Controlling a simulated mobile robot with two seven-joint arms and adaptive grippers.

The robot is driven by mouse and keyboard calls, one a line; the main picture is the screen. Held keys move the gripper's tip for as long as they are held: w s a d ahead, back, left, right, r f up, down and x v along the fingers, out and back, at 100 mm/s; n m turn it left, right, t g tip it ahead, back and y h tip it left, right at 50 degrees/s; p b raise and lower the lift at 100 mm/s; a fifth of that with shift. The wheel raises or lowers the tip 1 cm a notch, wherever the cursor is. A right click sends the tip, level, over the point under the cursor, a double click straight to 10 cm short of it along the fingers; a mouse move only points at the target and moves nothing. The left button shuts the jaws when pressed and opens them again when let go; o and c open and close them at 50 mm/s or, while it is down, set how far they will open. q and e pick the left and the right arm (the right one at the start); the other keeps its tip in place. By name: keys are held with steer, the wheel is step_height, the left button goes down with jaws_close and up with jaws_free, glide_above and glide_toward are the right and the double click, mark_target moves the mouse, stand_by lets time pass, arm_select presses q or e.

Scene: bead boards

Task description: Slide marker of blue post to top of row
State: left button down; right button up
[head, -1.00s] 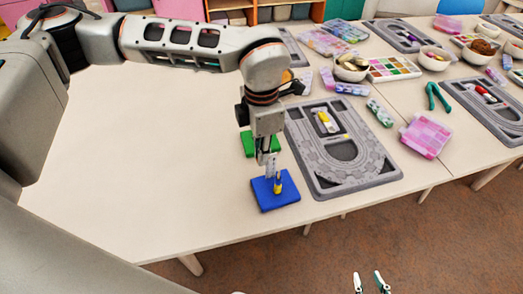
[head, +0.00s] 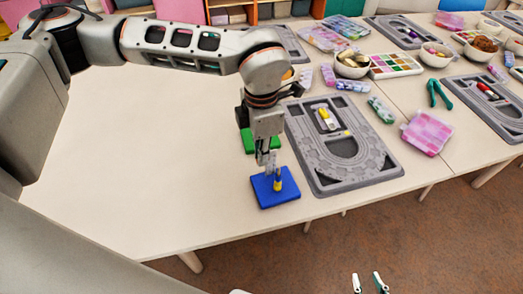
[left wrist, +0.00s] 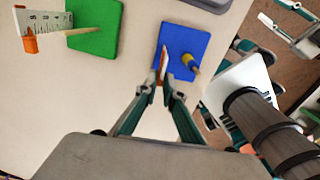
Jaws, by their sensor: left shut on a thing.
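A blue base (head: 263,198) stands near the table's front edge, with a short yellow-and-blue bead row (head: 278,183) on it. The wrist view shows this base (left wrist: 181,42) and its bead row (left wrist: 190,62) beside a narrow upright strip with a red-orange edge (left wrist: 163,60). My left gripper (head: 267,160) is low over the base, also in the wrist view (left wrist: 166,82), shut on the marker at that strip; the fingers hide much of it. My right gripper (head: 370,281) is open and empty at the bottom edge, away from the table.
A green base (left wrist: 97,33) with a white scale (left wrist: 45,20), an orange marker (left wrist: 30,43) and a wooden rod stands behind the blue one. A grey bead board (head: 345,178) lies to the right. The table left of the bases is clear.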

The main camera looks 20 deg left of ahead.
arm_select(q)
steer(key=shift+f, duration=0.25)
steer(key=c, duration=2.1)
jaws_free()
steer(key=shift+r, duration=0.15)
